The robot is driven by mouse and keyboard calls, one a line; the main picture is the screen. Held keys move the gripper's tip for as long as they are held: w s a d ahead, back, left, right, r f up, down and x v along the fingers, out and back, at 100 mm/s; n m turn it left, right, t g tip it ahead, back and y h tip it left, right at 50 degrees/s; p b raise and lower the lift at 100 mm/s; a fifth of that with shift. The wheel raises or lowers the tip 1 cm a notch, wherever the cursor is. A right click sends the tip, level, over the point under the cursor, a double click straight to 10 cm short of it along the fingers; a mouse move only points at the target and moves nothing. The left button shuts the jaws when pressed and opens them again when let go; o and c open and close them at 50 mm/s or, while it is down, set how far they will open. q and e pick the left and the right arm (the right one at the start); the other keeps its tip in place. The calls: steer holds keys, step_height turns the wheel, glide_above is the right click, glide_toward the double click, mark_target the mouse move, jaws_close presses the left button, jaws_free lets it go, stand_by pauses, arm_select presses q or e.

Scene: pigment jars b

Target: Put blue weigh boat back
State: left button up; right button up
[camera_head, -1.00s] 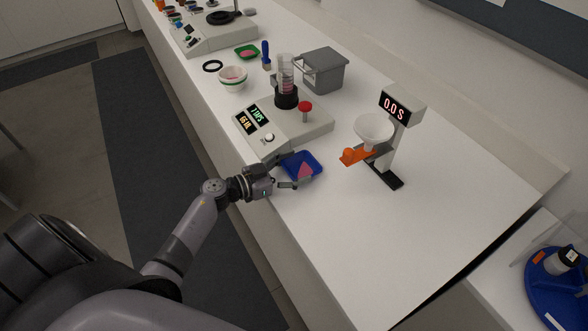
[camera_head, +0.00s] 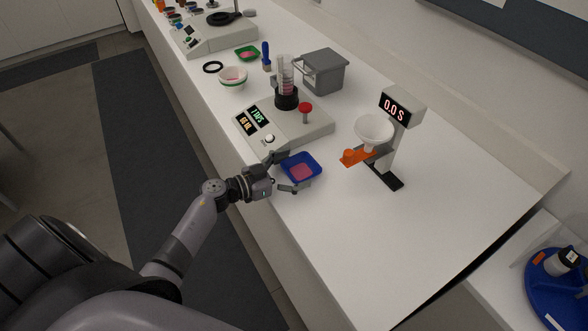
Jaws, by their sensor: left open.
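The blue weigh boat (camera_head: 316,176) sits on the white bench near its front edge, in front of the tap machine, with pink powder (camera_head: 301,172) in it. My left gripper (camera_head: 286,173) is open at the boat's left side. One finger is by the boat's far left corner and the other by its near left edge. Whether the fingers touch the boat I cannot tell. My right gripper is not in view.
The tap machine (camera_head: 314,130) with a cylinder stands just behind the boat. A funnel stand (camera_head: 390,160) reading 0.0 S is to the right. A grey bin (camera_head: 325,75), a white bowl (camera_head: 233,86) and a green weigh boat (camera_head: 247,58) stand farther back. The bench's right front is clear.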

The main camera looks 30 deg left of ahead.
arm_select(q)
steer(key=b+v, duration=0.1)
steer(key=v, duration=1.1)
steer(key=shift+b, duration=0.3)
